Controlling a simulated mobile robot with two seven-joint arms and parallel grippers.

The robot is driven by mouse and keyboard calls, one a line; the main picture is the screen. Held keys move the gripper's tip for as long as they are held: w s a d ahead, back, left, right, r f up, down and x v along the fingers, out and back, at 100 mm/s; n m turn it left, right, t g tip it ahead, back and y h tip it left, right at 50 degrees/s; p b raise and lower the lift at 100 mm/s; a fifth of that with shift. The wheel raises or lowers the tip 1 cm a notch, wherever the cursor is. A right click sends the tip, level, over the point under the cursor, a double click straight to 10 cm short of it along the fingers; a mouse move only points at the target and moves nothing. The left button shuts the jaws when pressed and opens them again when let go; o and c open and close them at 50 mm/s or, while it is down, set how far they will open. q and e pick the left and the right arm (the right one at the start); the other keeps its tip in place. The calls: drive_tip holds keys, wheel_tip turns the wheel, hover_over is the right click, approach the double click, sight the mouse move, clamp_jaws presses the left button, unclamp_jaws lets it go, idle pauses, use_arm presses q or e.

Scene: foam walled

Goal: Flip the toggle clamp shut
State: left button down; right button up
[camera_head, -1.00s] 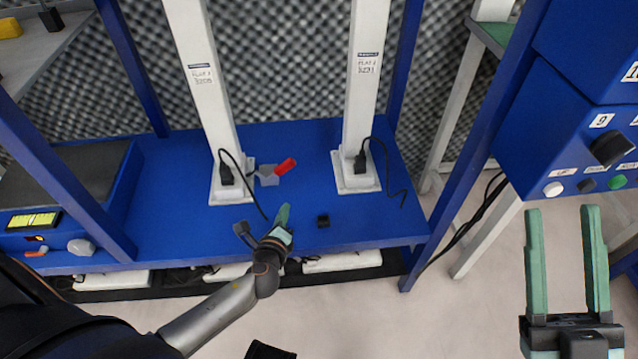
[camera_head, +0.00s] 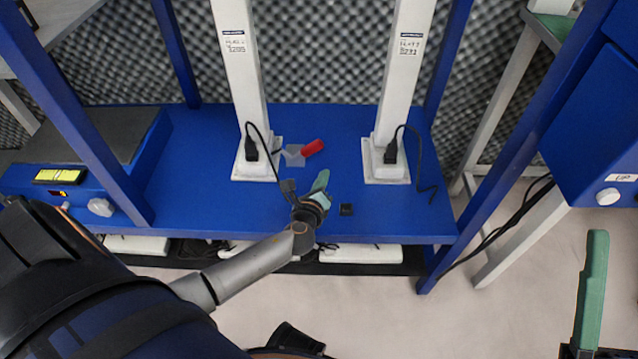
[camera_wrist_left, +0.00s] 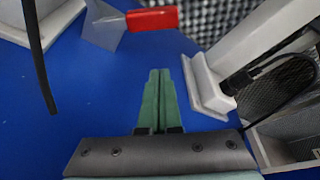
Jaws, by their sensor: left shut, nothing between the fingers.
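The toggle clamp has a red handle (camera_head: 313,147) and a grey metal base plate (camera_head: 294,157) on the blue bench, between two white posts. The handle points to the upper right in the head view; its exact tilt is hard to judge. In the left wrist view, the red handle (camera_wrist_left: 152,18) and the grey plate (camera_wrist_left: 103,28) show at the top. My left gripper (camera_head: 322,178) is shut and empty, apart from the handle on its near side. Its closed green fingers (camera_wrist_left: 158,85) point toward the handle. One finger of my right gripper (camera_head: 594,275) shows at the lower right, away from the clamp.
The left white post (camera_head: 240,60) and right white post (camera_head: 402,65) stand on square feet, with black cables beside them. A small black block (camera_head: 346,209) lies near the front edge of the blue bench (camera_head: 210,205). A blue control box (camera_head: 600,140) is at the right.

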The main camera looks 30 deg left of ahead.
sight(306, 152)
use_arm(q)
drive_tip(key=b+x, duration=0.2)
drive_tip(key=x, duration=0.3)
drive_tip(key=shift+w+a+f, duration=0.1)
drive_tip(key=shift+w+f, duration=0.1)
drive_tip(key=shift+w, duration=0.05)
drive_tip(key=shift+s+a+r+p, duration=0.2)
drive_tip(key=shift+a+r+p, duration=0.15)
drive_tip(key=shift+r, duration=0.25)
drive_tip(key=shift+s+a+r+p, duration=0.25)
drive_tip(key=shift+a+r+p, duration=0.1)
drive_tip(key=shift+r, duration=0.3)
drive_tip(key=shift+s+a+r, duration=0.25)
drive_tip(key=shift+a+r, duration=0.15)
drive_tip(key=shift+r, duration=0.05)
use_arm(e)
drive_tip(key=shift+a+f, duration=0.1)
drive_tip(key=shift+f, duration=0.4)
